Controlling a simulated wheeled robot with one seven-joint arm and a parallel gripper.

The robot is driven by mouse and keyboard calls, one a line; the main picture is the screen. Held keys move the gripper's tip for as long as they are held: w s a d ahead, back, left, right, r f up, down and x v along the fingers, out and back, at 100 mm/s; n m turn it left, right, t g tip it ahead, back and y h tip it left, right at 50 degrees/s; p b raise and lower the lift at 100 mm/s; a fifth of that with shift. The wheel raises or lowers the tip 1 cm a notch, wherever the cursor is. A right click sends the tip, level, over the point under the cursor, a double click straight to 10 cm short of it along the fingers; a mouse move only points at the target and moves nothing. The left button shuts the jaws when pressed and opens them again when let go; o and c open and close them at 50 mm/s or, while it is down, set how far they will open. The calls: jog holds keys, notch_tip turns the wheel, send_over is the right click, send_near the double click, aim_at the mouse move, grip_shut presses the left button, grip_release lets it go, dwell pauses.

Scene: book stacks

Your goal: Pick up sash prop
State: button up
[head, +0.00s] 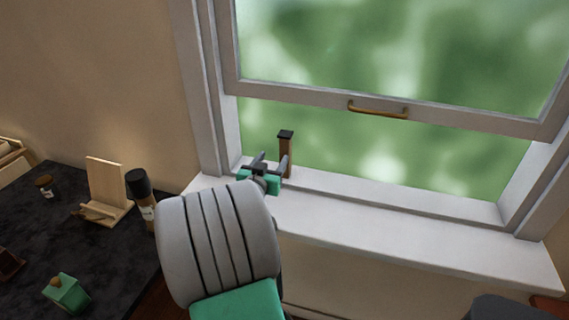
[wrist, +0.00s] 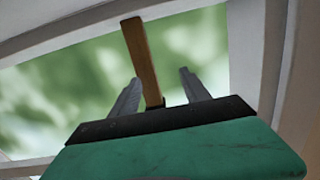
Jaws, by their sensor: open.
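The sash prop is a slim brown wooden post with a dark cap (head: 286,155). It stands upright on the white window sill near the left jamb, below the raised sash (head: 400,107). In the head view a gap shows between its cap and the sash. My gripper (head: 270,161) is open just in front of and left of the prop. In the wrist view the prop (wrist: 142,60) shows between the two grey fingers (wrist: 158,88), nearer the left one. No finger clearly touches it. The prop's foot is partly hidden by my gripper in the head view.
The white sill (head: 400,229) is clear to the right. A brass handle (head: 378,109) is on the sash. At left, a dark tabletop (head: 110,255) holds a wooden stand (head: 106,185), a black-capped bottle (head: 139,187), a small jar (head: 45,185) and a green box (head: 66,294).

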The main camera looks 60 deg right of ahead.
aim_at(284, 152)
jog(key=shift+s+d+r+h, duration=0.2)
jog(key=shift+s+d+h, duration=0.05)
jog(key=shift+s+d, duration=0.3)
jog(key=shift+s+d+r+h, duration=0.2)
jog(key=shift+s+d+h, duration=0.05)
jog(key=shift+s+d, duration=0.25)
jog(key=d, duration=0.2)
jog(key=d+p, duration=0.1)
jog(key=d, duration=0.1)
jog(key=w+d+p, duration=0.1)
jog(key=d, duration=0.2)
jog(key=shift+w, duration=0.1)
jog(key=shift+c, duration=0.5)
grip_shut()
